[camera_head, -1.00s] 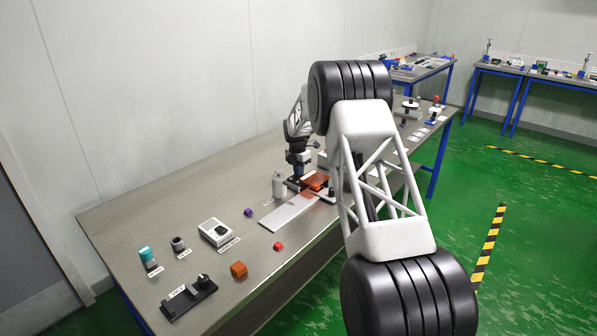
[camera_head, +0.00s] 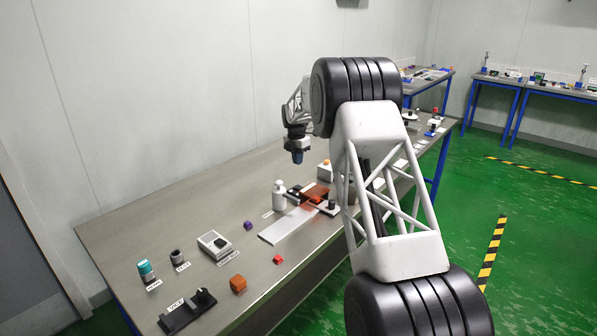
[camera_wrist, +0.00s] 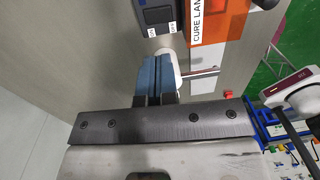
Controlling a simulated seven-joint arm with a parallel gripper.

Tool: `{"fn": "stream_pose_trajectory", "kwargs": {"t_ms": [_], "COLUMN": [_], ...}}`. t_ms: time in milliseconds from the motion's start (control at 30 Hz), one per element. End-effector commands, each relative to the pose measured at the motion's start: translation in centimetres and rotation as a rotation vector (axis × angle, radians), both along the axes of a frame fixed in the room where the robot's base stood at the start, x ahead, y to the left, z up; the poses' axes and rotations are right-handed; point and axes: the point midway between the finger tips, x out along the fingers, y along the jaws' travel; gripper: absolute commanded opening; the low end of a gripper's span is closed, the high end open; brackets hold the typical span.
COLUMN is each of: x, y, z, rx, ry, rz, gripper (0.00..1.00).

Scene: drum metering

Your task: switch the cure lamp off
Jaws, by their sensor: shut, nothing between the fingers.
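The cure lamp (camera_head: 318,190) is an orange, see-through hood over a pale strip on the bench in the head view. In the wrist view its orange part (camera_wrist: 203,32) carries a white "CURE LAMP" label. My gripper (camera_head: 297,157) is shut and empty, above the bench behind the lamp. Its blue fingertips (camera_wrist: 158,66) are together in the wrist view, apart from the box. Whether the lamp is lit is unclear.
A white bottle (camera_head: 279,196) stands left of the lamp. A white scale-like box (camera_head: 214,243), an orange cube (camera_head: 238,284), a red cube (camera_head: 278,260) and a purple block (camera_head: 248,226) lie nearer. The bench (camera_head: 150,215) is bare at the back left.

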Motion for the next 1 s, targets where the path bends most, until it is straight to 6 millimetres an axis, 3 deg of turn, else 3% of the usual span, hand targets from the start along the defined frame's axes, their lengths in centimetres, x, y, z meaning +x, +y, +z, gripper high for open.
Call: {"fn": "stream_pose_trajectory", "kwargs": {"t_ms": [300,767,1000], "x": [0.1,0.1,-1.0], "y": [0.1,0.1,-0.2], "z": [2.8,3.2,4.6], "rx": [0.0,0.0,0.0], "ry": [-0.001,-0.001,-0.01], "rz": [0.0,-0.001,-0.046], "gripper": [0.0,0.0,0.0]}}
